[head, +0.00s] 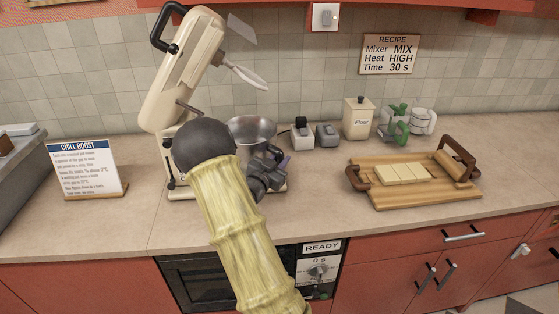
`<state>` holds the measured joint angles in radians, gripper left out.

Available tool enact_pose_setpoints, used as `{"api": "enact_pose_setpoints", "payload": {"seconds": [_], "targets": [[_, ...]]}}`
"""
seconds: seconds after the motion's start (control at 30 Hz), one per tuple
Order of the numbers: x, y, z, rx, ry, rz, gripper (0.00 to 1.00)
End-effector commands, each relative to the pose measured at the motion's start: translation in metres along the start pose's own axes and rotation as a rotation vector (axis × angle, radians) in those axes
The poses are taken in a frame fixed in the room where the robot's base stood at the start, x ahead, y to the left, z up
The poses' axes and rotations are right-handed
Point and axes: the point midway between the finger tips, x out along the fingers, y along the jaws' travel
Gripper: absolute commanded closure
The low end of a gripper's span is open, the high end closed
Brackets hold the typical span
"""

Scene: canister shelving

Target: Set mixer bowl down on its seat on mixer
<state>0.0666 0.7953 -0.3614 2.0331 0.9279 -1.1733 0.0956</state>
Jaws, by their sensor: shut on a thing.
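The cream mixer (186,85) stands on the counter at left centre with its head tilted up and back. The silver mixer bowl (250,130) is upright at the mixer's base, below the raised beater (246,75). My gripper (272,165) is at the bowl's front right side and is shut on it. My arm hides the lower front of the bowl and much of the mixer base. I cannot tell whether the bowl touches its seat.
A chill boost sign (88,168) stands at left. Small grey devices (326,134), a flour canister (357,118) and green-handled cups (396,123) stand behind right. A wooden tray (420,194) with pale blocks is at right. The counter between mixer and tray is clear.

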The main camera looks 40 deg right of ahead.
Motion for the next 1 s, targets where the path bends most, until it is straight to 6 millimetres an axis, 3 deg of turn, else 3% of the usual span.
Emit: {"api": "enact_pose_setpoints", "payload": {"seconds": [0.07, 0.1, 0.2, 0.63, 1.0], "targets": [[0.000, 0.001, 0.002, -0.003, -0.004, 0.000, 1.00], [0.000, 0.001, 0.002, -0.003, -0.004, 0.000, 0.69], [0.000, 0.001, 0.002, -0.003, -0.004, 0.000, 0.52], [-0.009, 0.000, 0.004, -0.006, -0.008, -0.002, 0.52], [-0.074, 0.000, 0.004, -0.004, -0.007, -0.003, 0.52]]}}
